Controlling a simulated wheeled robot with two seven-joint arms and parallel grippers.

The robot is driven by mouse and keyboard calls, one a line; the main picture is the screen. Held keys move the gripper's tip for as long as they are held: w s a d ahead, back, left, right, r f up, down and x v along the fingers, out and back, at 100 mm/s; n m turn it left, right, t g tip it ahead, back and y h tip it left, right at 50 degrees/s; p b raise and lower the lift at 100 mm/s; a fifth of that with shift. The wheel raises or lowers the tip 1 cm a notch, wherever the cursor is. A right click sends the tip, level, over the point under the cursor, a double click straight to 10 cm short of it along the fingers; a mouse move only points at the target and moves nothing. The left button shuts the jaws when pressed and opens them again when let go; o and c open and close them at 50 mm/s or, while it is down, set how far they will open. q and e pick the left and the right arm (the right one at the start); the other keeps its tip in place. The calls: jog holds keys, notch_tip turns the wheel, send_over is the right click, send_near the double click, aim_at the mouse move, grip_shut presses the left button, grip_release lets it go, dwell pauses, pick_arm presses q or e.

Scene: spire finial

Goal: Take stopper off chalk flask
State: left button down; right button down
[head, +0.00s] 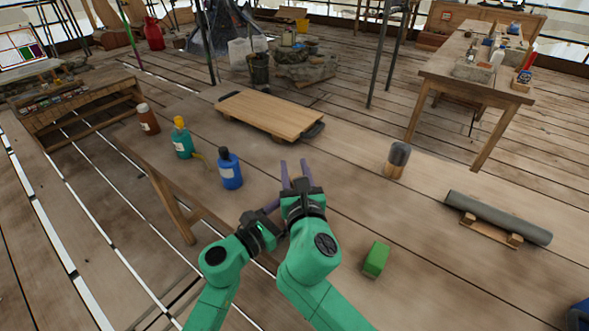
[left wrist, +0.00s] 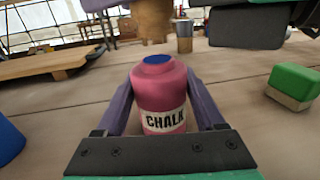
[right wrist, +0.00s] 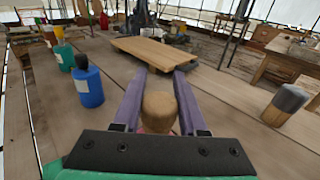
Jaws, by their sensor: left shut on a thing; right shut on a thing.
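The pink flask (left wrist: 160,90) labelled CHALK stands upright between the fingers of my left gripper (head: 270,207), which is shut on it. The flask's top shows a blue opening (left wrist: 157,59). The brown cork stopper (left wrist: 155,20) is above the opening, with a visible gap between them. My right gripper (head: 294,166) is shut on the stopper, which also shows between its fingers in the right wrist view (right wrist: 160,105). A little pink of the flask shows below it there. In the head view my right arm hides the flask and stopper.
A blue bottle (head: 229,168), a teal bottle (head: 182,139) and a brown bottle (head: 148,119) stand at left. A wooden board (head: 270,112) lies behind. A grey-topped cylinder (head: 398,160), a grey tube (head: 498,215) on a rest and a green block (head: 376,258) are at right.

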pick_arm(q)
grip_release()
pick_arm(e)
notch_tip(320, 180, up, 4)
pick_arm(q)
jog(key=b+v, duration=0.2)
jog(key=v, duration=0.8)
jog(key=shift+s+a+f+b, duration=0.15)
jog(key=shift+s+a+b, duration=0.1)
jog(key=shift+b, duration=0.15)
jog(key=shift+s+a, duration=0.45)
pick_arm(e)
notch_tip(320, 180, down, 3)
jog(key=shift+r, duration=0.1)
